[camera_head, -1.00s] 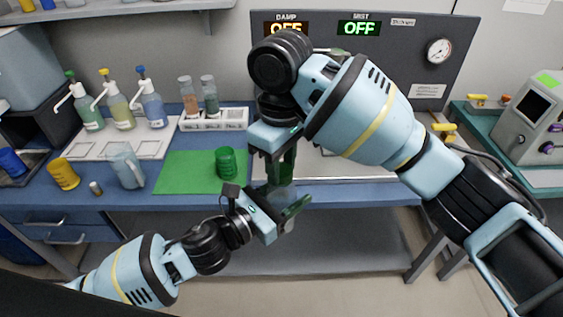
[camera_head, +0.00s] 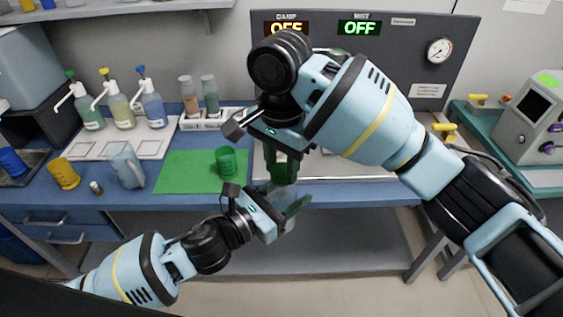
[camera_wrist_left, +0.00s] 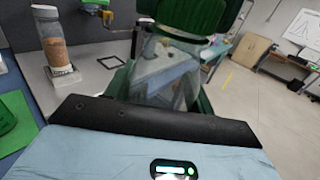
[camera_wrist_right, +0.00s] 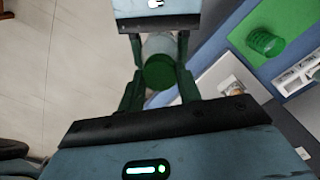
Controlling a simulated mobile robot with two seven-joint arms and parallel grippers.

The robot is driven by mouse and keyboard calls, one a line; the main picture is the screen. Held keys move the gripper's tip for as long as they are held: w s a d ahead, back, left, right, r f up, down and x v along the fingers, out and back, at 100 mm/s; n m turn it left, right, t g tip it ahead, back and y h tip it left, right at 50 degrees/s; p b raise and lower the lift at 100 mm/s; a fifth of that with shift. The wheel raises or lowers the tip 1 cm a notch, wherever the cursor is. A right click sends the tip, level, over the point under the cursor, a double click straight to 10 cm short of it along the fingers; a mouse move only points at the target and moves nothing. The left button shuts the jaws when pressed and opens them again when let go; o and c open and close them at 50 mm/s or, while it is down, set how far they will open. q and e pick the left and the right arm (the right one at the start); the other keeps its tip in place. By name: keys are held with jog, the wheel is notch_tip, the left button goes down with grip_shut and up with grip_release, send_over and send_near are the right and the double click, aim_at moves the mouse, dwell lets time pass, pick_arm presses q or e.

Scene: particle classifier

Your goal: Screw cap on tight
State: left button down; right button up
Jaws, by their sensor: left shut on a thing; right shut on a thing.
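My left gripper (camera_head: 290,206) is shut on a clear jar (camera_wrist_left: 160,75), below my right gripper. The jar also shows between the fingers in the right wrist view (camera_wrist_right: 160,44). My right gripper (camera_head: 281,178) points down from above and is shut on a round green cap (camera_wrist_right: 158,72). The cap sits over the jar's mouth, in line with it as seen from the right wrist. In the head view the fingers mostly hide the cap. How far it is threaded cannot be seen.
A green mat (camera_head: 178,176) with a green ribbed container (camera_head: 226,161) lies on the blue bench. Pump bottles, a white rack (camera_head: 203,122) with two vials, a clear pitcher (camera_head: 127,168) and a yellow cup (camera_head: 63,174) stand left. Both grippers are at the bench's front edge.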

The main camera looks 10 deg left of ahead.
jog(key=shift+m, duration=0.8)
jog(key=o, duration=1.1)
jog(key=shift+o, duration=0.2)
jog(key=shift+r, duration=0.1)
notch_tip(320, 180, up, 12)
